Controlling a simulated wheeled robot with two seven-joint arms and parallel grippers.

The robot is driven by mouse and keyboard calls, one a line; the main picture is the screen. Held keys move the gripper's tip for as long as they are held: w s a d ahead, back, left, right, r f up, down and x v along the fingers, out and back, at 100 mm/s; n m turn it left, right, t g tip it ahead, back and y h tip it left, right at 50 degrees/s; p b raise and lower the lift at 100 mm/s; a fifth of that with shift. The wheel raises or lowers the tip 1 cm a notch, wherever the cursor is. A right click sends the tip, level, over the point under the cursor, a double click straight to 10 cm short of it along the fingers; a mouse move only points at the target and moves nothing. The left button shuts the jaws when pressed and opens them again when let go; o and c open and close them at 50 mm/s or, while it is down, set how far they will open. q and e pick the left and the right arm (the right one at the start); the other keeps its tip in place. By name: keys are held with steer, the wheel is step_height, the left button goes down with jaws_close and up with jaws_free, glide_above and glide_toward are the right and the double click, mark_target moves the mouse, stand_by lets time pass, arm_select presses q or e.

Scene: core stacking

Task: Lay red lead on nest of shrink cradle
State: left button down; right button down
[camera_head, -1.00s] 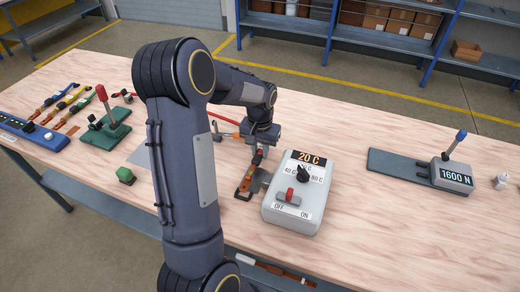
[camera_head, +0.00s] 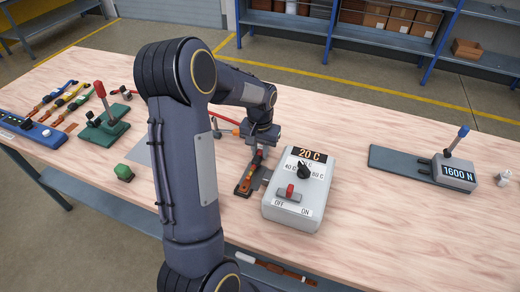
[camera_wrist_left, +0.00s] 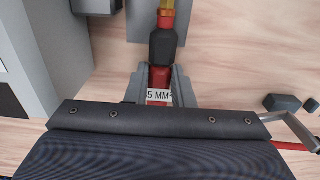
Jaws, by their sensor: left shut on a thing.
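My left gripper (camera_head: 262,148) points down at the bench beside the grey heater box. It is shut on the red lead (camera_head: 257,159), which also shows in the left wrist view (camera_wrist_left: 158,77) between the grey fingers, with a "5 MM" tag. A dark sleeve and a red and yellow end extend beyond the fingers. A flat grey plate (camera_wrist_left: 141,30) shows under that end, probably part of the shrink cradle beside the heater box. I cannot tell whether the lead touches it. My right gripper is not in view.
The heater box (camera_head: 282,213) reads 20 C and stands close right of the gripper. A green block (camera_head: 124,173), a green lever tool (camera_head: 103,133) and several coloured leads (camera_head: 73,102) lie left. A 1600 N lever unit (camera_head: 455,174) stands right; bench between is clear.

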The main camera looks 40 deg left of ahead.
arm_select(q)
steer(key=shift+f, duration=0.2)
steer(key=c, duration=1.2)
jaws_free()
steer(key=shift+o, duration=0.2)
step_height(320, 180, up, 7)
steer(key=shift+f, duration=0.1)
steer(key=shift+r, duration=0.55)
